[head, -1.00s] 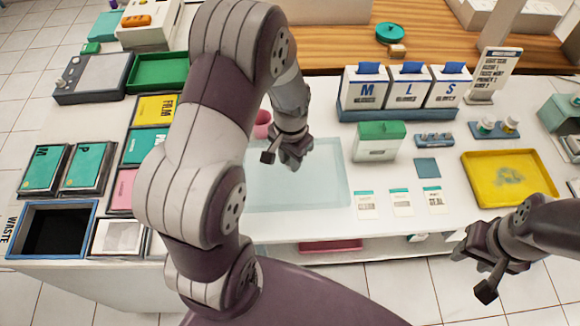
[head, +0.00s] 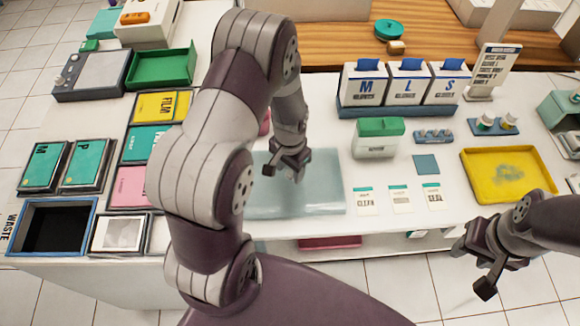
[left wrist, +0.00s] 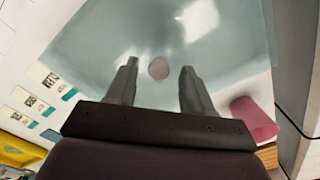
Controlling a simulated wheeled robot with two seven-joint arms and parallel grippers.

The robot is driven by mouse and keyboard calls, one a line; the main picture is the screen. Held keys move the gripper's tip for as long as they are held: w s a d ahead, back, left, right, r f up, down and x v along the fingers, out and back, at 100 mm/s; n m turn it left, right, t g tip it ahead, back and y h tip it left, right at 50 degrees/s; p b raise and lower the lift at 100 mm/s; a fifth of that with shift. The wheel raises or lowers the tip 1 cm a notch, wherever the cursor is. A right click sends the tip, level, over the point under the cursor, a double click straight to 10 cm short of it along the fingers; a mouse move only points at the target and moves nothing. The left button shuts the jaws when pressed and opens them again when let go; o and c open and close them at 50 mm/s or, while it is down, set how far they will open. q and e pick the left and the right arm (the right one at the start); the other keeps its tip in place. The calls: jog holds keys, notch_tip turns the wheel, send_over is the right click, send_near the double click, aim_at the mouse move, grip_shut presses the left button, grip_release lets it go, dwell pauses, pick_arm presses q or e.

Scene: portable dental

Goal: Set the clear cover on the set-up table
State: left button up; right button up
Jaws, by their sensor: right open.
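The clear cover (head: 325,185) is a pale blue-green see-through sheet at the middle of the white set-up table (head: 400,232), partly hidden by my left arm. I cannot tell whether it lies fully flat on the table. In the left wrist view the cover (left wrist: 100,45) fills most of the picture, with bright reflections and a small round greyish spot (left wrist: 158,68) between the fingers. My left gripper (head: 283,172) is over the cover, its fingers (left wrist: 158,80) apart with nothing seen clamped. My right gripper (head: 472,272) is open and empty at the front right, away from the cover.
A pink cup (left wrist: 254,118) stands beside the cover. Three small labelled cards (head: 400,199) lie to its right, with a green-topped box (head: 379,138) behind them. A yellow tray (head: 508,174) is at right. The waste bin (head: 90,246) and film trays are at left.

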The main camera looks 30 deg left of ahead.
aim_at(291, 174)
pick_arm(q)
notch_tip(291, 174, up, 12)
jog(key=s+d+r+n+t, duration=0.1)
jog(key=s+d+r+n, duration=0.1)
jog(key=s+d, duration=0.3)
jog(key=s, duration=0.3)
jog(key=shift+s+d+r, duration=0.2)
jog(key=shift+s, duration=0.15)
